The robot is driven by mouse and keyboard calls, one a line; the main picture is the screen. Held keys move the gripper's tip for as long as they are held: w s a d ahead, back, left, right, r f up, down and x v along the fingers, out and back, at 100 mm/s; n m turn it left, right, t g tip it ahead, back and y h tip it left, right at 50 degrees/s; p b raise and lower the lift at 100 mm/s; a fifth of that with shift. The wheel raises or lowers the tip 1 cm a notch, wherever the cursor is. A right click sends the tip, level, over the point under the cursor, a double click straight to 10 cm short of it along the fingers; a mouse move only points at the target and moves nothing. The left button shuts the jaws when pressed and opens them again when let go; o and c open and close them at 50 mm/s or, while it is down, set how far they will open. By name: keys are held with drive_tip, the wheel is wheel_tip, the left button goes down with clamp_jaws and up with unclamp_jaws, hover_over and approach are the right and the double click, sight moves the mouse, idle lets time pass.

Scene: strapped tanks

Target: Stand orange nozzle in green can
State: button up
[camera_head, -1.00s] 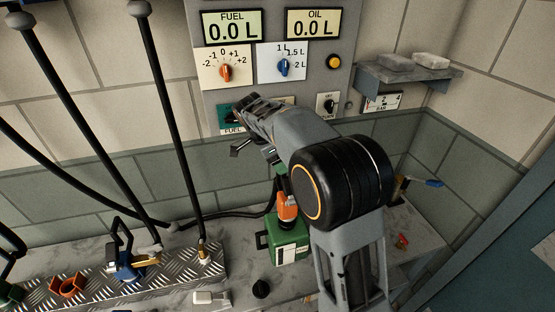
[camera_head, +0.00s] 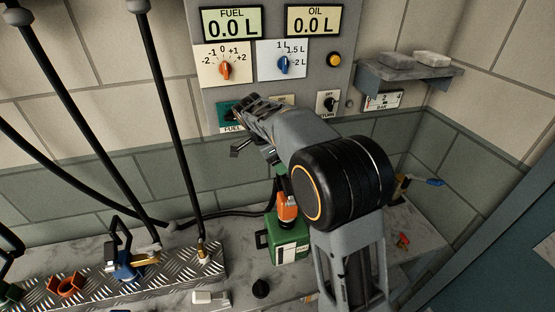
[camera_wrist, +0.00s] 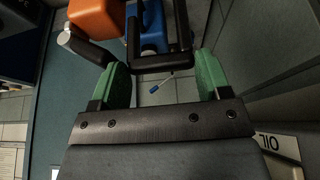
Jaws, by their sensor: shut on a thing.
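The orange nozzle (camera_head: 287,207) stands roughly upright at the top of the green can (camera_head: 289,246). Its spout end is out of sight at the can's mouth, so I cannot tell how deep it sits. My gripper (camera_head: 277,167) is just above the nozzle, partly hidden by my arm. In the wrist view its green finger pads (camera_wrist: 162,66) stand apart, with black bars of a handle at their tips. An orange body (camera_wrist: 97,16) shows at the top left there, and a blue part (camera_wrist: 153,28) behind the bars. The hold itself is hard to see.
The meter panel (camera_head: 345,65) rises behind my arm. A metal tread-plate rack (camera_head: 190,272) with a blue nozzle (camera_head: 128,262) and an orange holder (camera_head: 67,286) is at left. Black hoses hang there. A black cap (camera_head: 261,288) and a white block (camera_head: 210,298) lie before the can.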

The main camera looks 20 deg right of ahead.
drive_tip(key=shift+f+b, duration=0.75)
drive_tip(key=shift+f, duration=0.2)
drive_tip(key=o, duration=1.7)
drive_tip(key=v, duration=1.4)
drive_tip(key=s+d+f+n+t+y, duration=0.1)
drive_tip(key=s+f+n, duration=0.3)
drive_tip(key=s+n, duration=0.2)
drive_tip(key=s+d+f+n+t+y, duration=0.2)
drive_tip(key=s+f+n, duration=0.3)
drive_tip(key=s, duration=0.3)
drive_tip(key=s+d+f+n+t+y, duration=0.1)
drive_tip(key=s+d+f+n, duration=0.1)
drive_tip(key=s+f+n, duration=0.2)
drive_tip(key=shift+s+d+f+n+t+y, duration=0.1)
drive_tip(key=shift+s+n+t+y, duration=0.05)
drive_tip(key=shift+s+n, duration=0.75)
drive_tip(key=shift+s+d+f+n+t+y, duration=0.15)
drive_tip(key=shift+s+n, duration=0.45)
drive_tip(key=shift+s, duration=0.45)
